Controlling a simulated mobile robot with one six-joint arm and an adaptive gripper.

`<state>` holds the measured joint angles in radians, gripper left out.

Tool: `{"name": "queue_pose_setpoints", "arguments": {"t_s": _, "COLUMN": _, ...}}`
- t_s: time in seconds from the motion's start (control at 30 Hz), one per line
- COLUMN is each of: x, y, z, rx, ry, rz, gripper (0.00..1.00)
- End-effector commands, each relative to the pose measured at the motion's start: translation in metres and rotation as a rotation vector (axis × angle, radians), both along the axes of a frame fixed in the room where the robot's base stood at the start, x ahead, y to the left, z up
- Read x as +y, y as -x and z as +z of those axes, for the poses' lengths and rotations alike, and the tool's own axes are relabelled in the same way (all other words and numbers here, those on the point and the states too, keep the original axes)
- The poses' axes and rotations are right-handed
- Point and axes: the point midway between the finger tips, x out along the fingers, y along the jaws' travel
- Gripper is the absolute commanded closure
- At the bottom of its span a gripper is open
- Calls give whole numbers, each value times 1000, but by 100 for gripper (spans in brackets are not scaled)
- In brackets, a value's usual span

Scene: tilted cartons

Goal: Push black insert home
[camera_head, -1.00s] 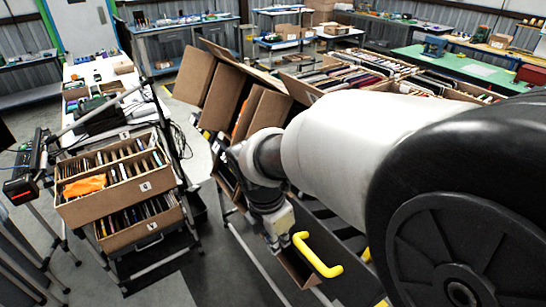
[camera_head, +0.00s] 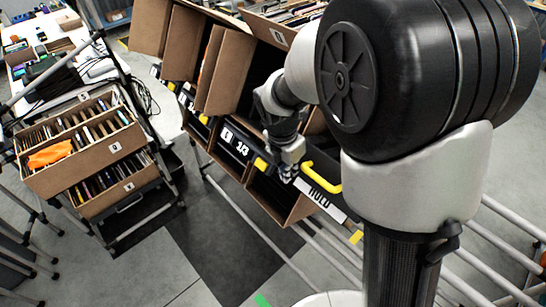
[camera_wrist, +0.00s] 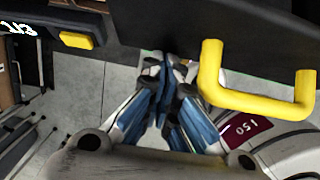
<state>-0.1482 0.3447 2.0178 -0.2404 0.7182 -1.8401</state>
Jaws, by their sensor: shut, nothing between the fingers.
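A dark panel (camera_wrist: 140,18) with a yellow bar handle (camera_wrist: 255,100) crosses the top of the wrist view. The handle also shows in the head view (camera_head: 322,177), just right of my gripper (camera_head: 287,173). My gripper's blue-grey fingers (camera_wrist: 168,70) are closed together and empty, left of the handle and overlapping the panel's lower edge in view. I cannot tell whether they touch it. A black front marked 1/3 (camera_head: 236,147) sits in the tilted carton row, left of my gripper. Which dark piece is the insert, and its depth, is unclear.
Tilted brown cartons (camera_head: 228,72) stand on the rack above and left of my gripper. A white label strip (camera_head: 322,200) lies below the handle. A cart with cartons of files (camera_head: 110,190) stands left. Grey floor (camera_head: 160,265) between is clear.

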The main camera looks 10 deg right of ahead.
Motion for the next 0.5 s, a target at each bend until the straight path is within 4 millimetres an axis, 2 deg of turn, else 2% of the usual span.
{"name": "queue_pose_setpoints", "arguments": {"t_s": 0.2, "x": -26, "y": -17, "z": -16, "rx": 1, "ry": 0, "rz": -2, "gripper": 100}}
{"name": "queue_pose_setpoints", "arguments": {"t_s": 0.5, "x": -44, "y": -30, "z": -27, "rx": -2, "ry": 0, "rz": -1, "gripper": 100}}
